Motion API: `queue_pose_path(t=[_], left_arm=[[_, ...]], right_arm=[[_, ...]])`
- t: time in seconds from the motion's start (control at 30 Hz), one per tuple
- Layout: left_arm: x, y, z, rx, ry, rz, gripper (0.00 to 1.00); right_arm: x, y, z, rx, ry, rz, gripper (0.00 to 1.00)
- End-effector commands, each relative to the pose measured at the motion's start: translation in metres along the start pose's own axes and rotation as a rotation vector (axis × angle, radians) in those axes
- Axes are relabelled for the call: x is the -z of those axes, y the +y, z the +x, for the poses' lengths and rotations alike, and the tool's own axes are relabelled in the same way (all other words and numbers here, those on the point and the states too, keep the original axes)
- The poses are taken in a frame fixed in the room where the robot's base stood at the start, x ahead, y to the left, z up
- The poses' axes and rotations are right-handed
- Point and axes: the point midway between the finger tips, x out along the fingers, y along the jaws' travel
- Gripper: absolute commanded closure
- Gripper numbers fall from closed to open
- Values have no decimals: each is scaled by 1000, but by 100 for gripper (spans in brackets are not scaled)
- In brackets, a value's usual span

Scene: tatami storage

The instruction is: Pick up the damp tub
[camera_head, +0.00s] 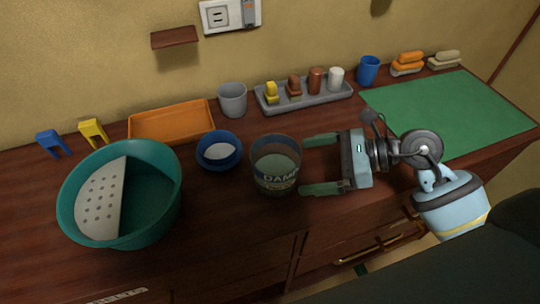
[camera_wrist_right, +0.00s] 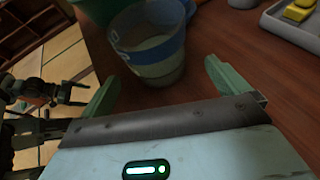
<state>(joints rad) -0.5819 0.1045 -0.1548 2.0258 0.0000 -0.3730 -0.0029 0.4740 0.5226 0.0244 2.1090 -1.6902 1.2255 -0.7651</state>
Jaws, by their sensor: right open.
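The damp tub (camera_head: 277,167) is a see-through cup with a blue band lettered "DAMP" and pale contents. It stands upright on the dark wooden counter, right of the blue bowl. My right gripper (camera_head: 304,164) is open just right of the tub, its two green fingers pointing left at it. The fingertips are close to the tub's right side, with the tub not between them. In the right wrist view the tub (camera_wrist_right: 152,45) stands just beyond the open fingers (camera_wrist_right: 160,72). My left gripper does not show in the head view.
A teal basin (camera_head: 165,205) with a perforated white insert stands left. Near the tub are a blue bowl (camera_head: 219,162) and a grey cup (camera_head: 232,99). Behind are an orange tray (camera_head: 170,122) and a grey tray (camera_head: 300,103) of small items. A green mat (camera_head: 460,115) lies right.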

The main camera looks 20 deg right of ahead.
Motion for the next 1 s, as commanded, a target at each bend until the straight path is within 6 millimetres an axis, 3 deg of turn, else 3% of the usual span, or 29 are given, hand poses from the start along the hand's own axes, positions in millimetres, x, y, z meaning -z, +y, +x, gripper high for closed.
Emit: queue_pose_path(t=[0.2,0.57,1.0], left_arm=[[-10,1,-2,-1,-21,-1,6],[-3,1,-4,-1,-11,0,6],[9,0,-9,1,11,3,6]], right_arm=[[-1,0,9,-2,-4,3,0],[0,1,30,-1,-3,4,0],[4,1,77,-1,-3,4,0]])
